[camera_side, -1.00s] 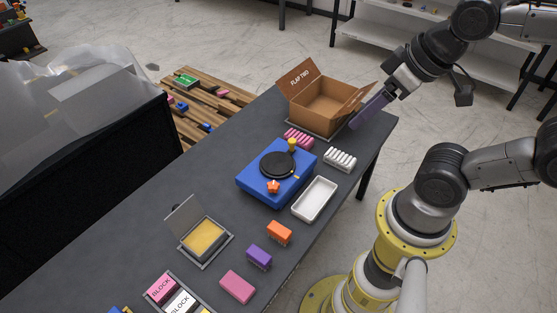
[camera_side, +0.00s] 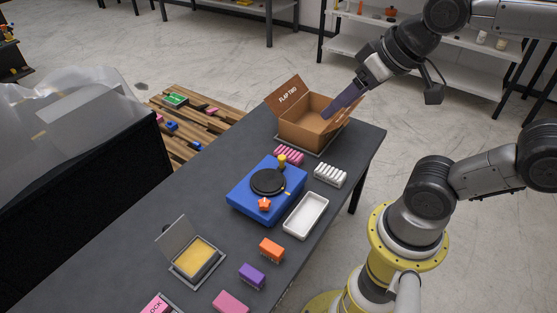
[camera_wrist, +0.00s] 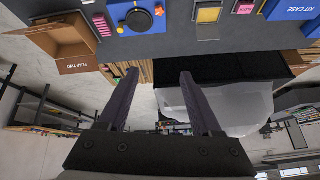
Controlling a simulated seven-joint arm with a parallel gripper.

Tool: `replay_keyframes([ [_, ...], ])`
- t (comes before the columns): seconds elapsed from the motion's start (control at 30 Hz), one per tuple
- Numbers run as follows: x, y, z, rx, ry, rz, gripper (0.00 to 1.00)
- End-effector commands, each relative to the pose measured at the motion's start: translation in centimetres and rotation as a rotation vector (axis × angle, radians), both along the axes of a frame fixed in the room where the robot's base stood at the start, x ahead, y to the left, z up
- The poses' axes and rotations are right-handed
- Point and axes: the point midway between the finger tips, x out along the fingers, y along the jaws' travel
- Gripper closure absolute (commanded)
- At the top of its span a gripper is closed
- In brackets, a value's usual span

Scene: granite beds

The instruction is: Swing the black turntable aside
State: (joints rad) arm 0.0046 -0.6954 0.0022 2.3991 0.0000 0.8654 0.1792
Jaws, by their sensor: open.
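The black turntable (camera_side: 268,181) is a round disc lying flat on top of a blue box-like base (camera_side: 243,202). A yellow knob (camera_side: 283,160) stands at its far edge and an orange star-shaped piece (camera_side: 264,205) sits at its near side. The turntable also shows at the top of the wrist view (camera_wrist: 139,19). My gripper (camera_side: 340,103) is up by the cardboard box, well apart from the turntable. Its dark purple fingers (camera_wrist: 158,74) are spread with nothing between them in the wrist view.
The open cardboard box (camera_side: 307,137) has raised flaps. Pink (camera_side: 289,155) and white (camera_side: 330,175) ribbed pieces and a white tray (camera_side: 306,215) flank the blue base. Orange (camera_side: 271,249) and purple (camera_side: 252,275) blocks and an open-lidded yellow case (camera_side: 194,259) lie nearer.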

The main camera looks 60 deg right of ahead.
Motion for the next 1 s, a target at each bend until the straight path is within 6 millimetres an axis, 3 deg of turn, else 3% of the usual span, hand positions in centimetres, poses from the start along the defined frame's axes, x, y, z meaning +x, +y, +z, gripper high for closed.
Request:
replay_keyframes([
  [0.27, 7.8, -1.7, 1.5, 0.083, 0.050, -0.193, 0.34],
  [0.47, 14.6, -4.4, -0.4, 0.134, 0.123, -0.351, 0.34],
  [0.67, 20.5, -8.0, -5.0, 0.172, 0.215, -0.496, 0.34],
  [0.8, 23.5, -10.8, -9.8, 0.190, 0.293, -0.586, 0.34],
  [1.0, 25.3, -14.6, -17.6, 0.206, 0.418, -0.676, 0.34],
])
